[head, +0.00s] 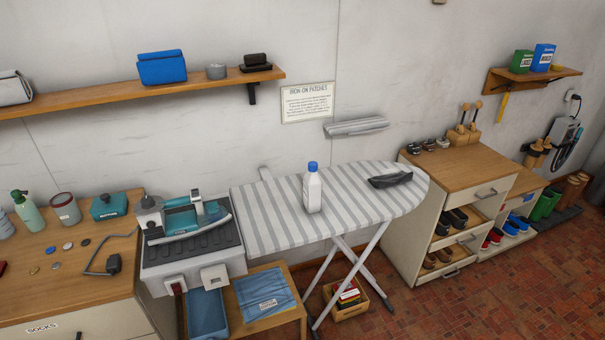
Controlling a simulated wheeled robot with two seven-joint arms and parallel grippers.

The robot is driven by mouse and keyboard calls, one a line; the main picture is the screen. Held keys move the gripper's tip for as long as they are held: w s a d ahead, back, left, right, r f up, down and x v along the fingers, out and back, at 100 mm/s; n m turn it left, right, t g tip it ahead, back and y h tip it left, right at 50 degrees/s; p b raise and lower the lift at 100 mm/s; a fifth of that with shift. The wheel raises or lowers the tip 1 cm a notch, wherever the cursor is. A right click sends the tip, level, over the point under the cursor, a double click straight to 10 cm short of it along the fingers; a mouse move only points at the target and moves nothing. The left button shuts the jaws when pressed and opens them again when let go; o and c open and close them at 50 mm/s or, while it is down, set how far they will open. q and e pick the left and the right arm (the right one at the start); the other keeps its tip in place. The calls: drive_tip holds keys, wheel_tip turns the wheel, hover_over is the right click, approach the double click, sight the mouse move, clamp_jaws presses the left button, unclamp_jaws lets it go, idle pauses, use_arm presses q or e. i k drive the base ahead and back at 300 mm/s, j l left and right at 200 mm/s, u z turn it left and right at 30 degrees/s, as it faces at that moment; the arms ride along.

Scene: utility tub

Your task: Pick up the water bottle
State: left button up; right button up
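The water bottle (312,190) is white with a blue cap. It stands upright on the striped ironing board (265,222), near the middle of the board. Its whole front shows and nothing covers it. Neither of my grippers is in the head view, so nothing of mine is seen near the bottle.
A dark folded item (390,180) lies on the board right of the bottle. A wooden counter (35,292) with small items is at left, a shoe cabinet (455,168) at right. Red tiled floor lies in front.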

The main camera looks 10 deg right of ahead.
sight(312, 183)
drive_tip(key=i+l, duration=0.15)
drive_tip(key=l, duration=0.25)
drive_tip(key=i+l, duration=0.2)
drive_tip(key=l, duration=0.15)
drive_tip(key=i+l, duration=0.15)
drive_tip(key=l, duration=0.25)
drive_tip(key=i+l, duration=0.2)
drive_tip(key=l, duration=0.2)
